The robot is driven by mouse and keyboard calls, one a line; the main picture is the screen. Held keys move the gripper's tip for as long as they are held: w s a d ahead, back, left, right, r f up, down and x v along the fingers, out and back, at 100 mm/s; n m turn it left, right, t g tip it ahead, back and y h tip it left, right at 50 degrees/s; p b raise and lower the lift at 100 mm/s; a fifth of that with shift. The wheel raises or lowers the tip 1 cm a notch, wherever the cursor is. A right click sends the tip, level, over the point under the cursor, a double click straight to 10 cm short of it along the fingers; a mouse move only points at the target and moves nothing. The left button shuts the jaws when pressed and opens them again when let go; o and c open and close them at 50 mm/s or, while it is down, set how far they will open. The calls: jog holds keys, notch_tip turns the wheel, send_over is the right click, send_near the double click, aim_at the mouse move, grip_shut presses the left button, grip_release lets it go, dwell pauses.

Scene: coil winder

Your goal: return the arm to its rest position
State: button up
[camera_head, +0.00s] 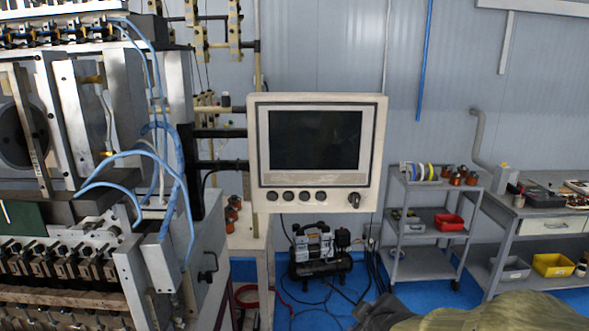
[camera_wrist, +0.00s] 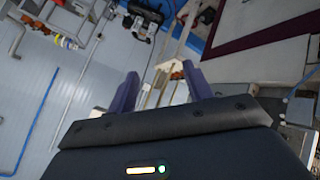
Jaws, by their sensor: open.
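My gripper (camera_wrist: 158,92) shows in the wrist view, with its two dark purple fingers spread apart and nothing between them. The view past the fingers is tilted and takes in the grey wall, shelving and part of the machine. My gripper does not show in the head view. In the head view the coil winder (camera_head: 95,190) fills the left side, with blue hoses and a row of metal fixtures. Its control panel (camera_head: 317,195), with a dark screen, hangs on an arm at the centre.
A compressor (camera_head: 320,250) stands on the blue floor below the panel. A grey shelf cart (camera_head: 415,260) with spools and a red bin (camera_head: 448,222) is to the right. A workbench (camera_head: 535,212) with a yellow bin (camera_head: 552,265) stands far right. Olive cloth-like material (camera_head: 500,312) fills the lower right corner.

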jog(key=s+d+f+m+g+p, duration=0.1)
jog(key=s+f+m+g, duration=0.6)
jog(key=s+m, duration=0.1)
jog(key=shift+s+f+m, duration=0.25)
jog(key=shift+s+m, duration=0.15)
jog(key=shift+d, duration=0.1)
jog(key=shift+c, duration=0.2)
dwell(1.3)
